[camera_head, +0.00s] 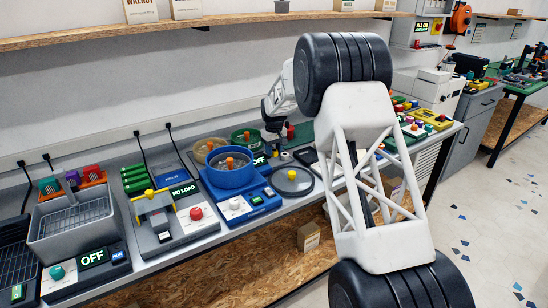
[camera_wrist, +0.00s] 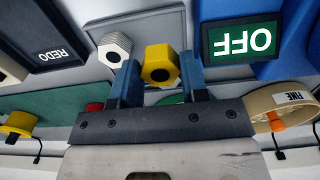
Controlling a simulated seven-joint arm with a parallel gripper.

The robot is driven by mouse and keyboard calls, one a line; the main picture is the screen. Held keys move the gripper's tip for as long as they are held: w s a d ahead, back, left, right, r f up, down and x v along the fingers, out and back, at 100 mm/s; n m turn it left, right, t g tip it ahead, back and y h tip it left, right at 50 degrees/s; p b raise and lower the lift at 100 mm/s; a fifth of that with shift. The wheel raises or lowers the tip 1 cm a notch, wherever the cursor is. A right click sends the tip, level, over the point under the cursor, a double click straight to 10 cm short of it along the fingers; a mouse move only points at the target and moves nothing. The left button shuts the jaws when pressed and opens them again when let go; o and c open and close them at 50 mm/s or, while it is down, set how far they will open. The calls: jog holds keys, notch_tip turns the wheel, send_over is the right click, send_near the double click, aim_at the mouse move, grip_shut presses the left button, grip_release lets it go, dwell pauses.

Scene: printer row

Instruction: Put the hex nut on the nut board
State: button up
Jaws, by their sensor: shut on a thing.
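A yellow hex nut (camera_wrist: 161,65) with a dark hole sits between the two fingers of my gripper (camera_wrist: 159,78) in the wrist view. My gripper is shut on it. A silver-white ridged nut-like piece (camera_wrist: 115,48) is just left of the fingers, close to the left one. Behind both is a flat grey panel (camera_wrist: 150,28), which may be the nut board; I cannot tell if the yellow nut touches it. In the head view my gripper (camera_head: 273,137) is small and partly hidden at the back of the bench, and the nut is hard to make out.
A dark REDO tray (camera_wrist: 48,42) is left of the grey panel, and a green OFF display (camera_wrist: 243,38) on a blue machine is right. A tan FINE bowl (camera_wrist: 268,108) is lower right. In the head view, a blue bowl machine (camera_head: 229,177) and a round dark lid (camera_head: 294,182) stand nearby.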

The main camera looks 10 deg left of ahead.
aim_at(274, 150)
jog(key=shift+f, duration=0.1)
jog(key=shift+f, duration=1.65)
jog(key=shift+f, duration=0.15)
jog(key=o, duration=0.6)
notch_tip(274, 150, up, 12)
jog(key=shift+r, duration=0.15)
dwell(0.4)
